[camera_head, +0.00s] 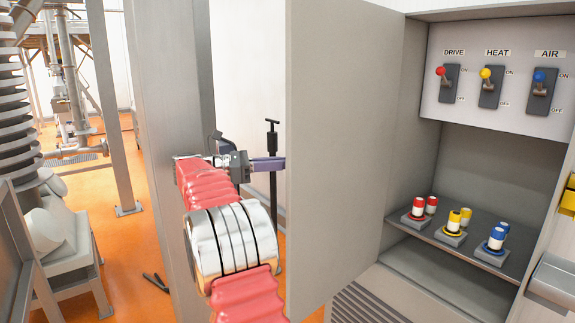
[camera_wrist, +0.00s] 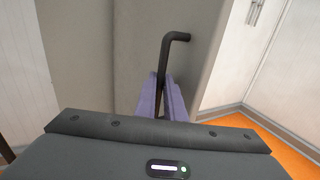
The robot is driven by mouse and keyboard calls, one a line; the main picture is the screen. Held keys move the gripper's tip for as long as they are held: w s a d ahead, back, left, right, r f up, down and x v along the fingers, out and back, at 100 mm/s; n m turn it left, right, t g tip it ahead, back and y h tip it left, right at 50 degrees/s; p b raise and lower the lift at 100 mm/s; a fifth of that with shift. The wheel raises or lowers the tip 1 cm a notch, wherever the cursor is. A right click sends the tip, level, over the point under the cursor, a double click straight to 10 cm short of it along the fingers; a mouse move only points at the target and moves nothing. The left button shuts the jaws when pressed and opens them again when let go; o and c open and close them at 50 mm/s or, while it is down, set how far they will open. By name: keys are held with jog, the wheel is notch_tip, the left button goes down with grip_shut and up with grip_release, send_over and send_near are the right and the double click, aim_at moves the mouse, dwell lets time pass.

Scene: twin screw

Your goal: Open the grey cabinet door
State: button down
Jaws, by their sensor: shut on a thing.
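The grey cabinet door (camera_head: 342,140) stands swung open to the left of the cabinet (camera_head: 395,190), whose inside shows. A black handle (camera_head: 272,135) sticks out past the door's left edge. My gripper (camera_head: 270,164) is at the handle, with its purple fingers partly hidden behind the door edge. In the wrist view the handle (camera_wrist: 164,58), a dark rod bent at its top, rises from between my gripper's fingers (camera_wrist: 161,98). The fingers are shut on it. The grey door face (camera_wrist: 135,50) fills much of the wrist view behind the handle.
Inside the cabinet, a panel (camera_head: 500,75) carries DRIVE, HEAT and AIR switches. A shelf (camera_head: 455,246) holds red, yellow and blue capped parts. A grey post (camera_head: 165,110) stands left of my arm. Orange floor (camera_head: 120,230) shows beyond it.

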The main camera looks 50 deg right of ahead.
jog(key=shift+a+f, duration=0.1)
jog(key=shift+f, duration=0.25)
jog(key=c, duration=2)
grip_release()
jog(key=shift+w+r, duration=0.1)
jog(key=shift+w, duration=0.05)
jog(key=shift+c, duration=0.2)
jog(key=shift+o, duration=1)
jog(key=shift+s+r, duration=0.15)
jog(key=shift+s, duration=0.05)
